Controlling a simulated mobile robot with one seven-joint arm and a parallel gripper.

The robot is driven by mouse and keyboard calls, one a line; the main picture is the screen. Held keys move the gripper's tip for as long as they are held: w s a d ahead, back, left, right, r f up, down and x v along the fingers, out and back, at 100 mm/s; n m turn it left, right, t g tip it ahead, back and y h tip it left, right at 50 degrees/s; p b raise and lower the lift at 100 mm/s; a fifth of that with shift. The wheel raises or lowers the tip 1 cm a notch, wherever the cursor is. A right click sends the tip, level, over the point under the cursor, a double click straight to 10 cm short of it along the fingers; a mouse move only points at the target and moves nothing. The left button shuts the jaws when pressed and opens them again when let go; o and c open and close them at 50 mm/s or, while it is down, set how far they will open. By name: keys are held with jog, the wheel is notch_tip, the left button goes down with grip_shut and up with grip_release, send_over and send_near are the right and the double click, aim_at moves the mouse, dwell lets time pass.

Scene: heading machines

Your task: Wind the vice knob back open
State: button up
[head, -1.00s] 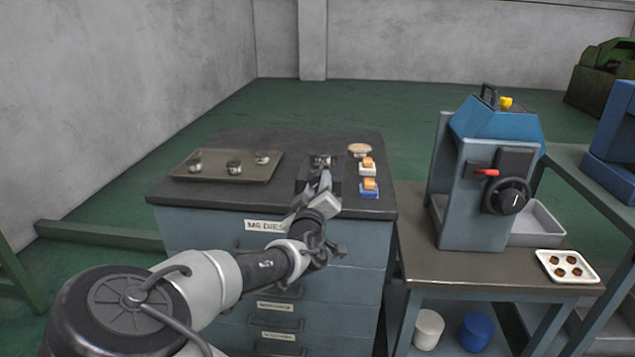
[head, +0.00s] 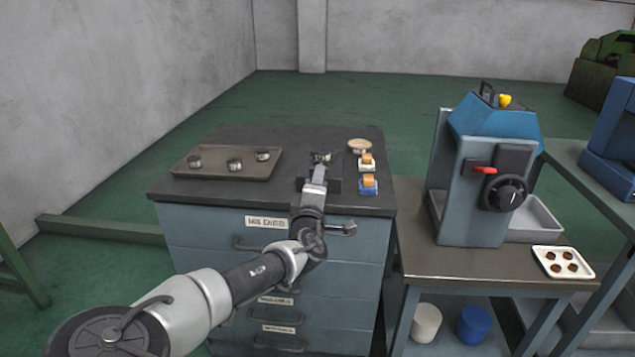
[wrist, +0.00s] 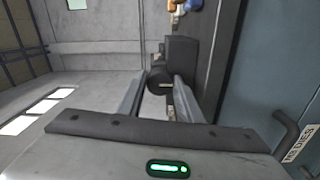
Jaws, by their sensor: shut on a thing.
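The small dark vice (head: 336,185) stands on the cabinet top near its front right. In the wrist view the vice shows as a dark block (wrist: 182,52), with its round dark knob (wrist: 160,84) in front. My gripper (head: 318,178) reaches over the cabinet's front edge to the vice. In the wrist view the two fingers of my gripper (wrist: 160,92) stand one on each side of the knob, shut on it. In the head view the knob is hidden by my gripper.
A tray (head: 205,175) with three dark round pieces lies left on the cabinet top (head: 260,200). A blue-grey machine (head: 475,200) stands on the bench further right.

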dwell(0.5)
jog(key=o, duration=1)
jog(key=shift+o, duration=0.2)
jog(key=shift+s, duration=0.1)
